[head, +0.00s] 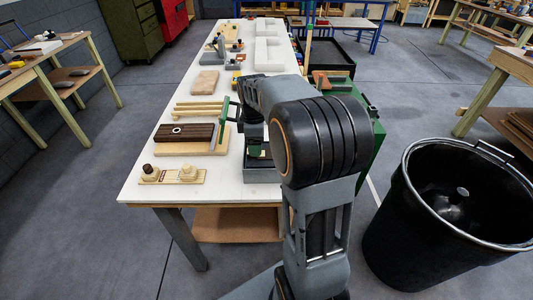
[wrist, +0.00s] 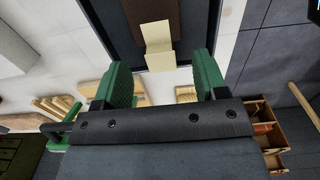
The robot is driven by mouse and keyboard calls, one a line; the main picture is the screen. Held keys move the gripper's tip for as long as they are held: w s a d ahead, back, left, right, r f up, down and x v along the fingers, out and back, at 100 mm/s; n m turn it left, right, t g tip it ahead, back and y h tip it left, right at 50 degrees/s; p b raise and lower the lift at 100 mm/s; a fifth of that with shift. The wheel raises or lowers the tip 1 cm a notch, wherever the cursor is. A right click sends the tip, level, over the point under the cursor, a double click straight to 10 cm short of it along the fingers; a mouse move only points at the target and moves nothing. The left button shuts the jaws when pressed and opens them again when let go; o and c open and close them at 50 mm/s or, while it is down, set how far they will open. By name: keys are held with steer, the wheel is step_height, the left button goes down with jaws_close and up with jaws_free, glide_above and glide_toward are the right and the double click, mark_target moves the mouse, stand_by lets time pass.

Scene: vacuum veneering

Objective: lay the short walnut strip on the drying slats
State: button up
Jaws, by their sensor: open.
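My gripper (wrist: 163,80) is open in the wrist view, its green fingers apart with nothing between them. Beyond the fingertips, a brown strip (wrist: 152,9) lies on a dark surface, with a cream piece (wrist: 158,46) by its near end; I cannot tell whether it is the short walnut strip. In the head view my arm hides much of the table around the gripper. A dark brown slatted piece (head: 200,131) with a pale ring on it lies over a light board (head: 191,149). Pale wooden slats (head: 200,107) lie just behind it; I cannot tell which set is the drying slats.
A pale board with knobs (head: 187,176) lies at the near table edge. A tan block (head: 205,81) and white blocks (head: 268,54) stand farther back. A black bin (head: 445,220) stands on the floor at right. Bare white tabletop (head: 150,106) shows along the left.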

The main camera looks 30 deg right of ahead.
steer(key=shift+f, duration=1.45)
steer(key=c, duration=1.2)
steer(key=shift+r, duration=0.1)
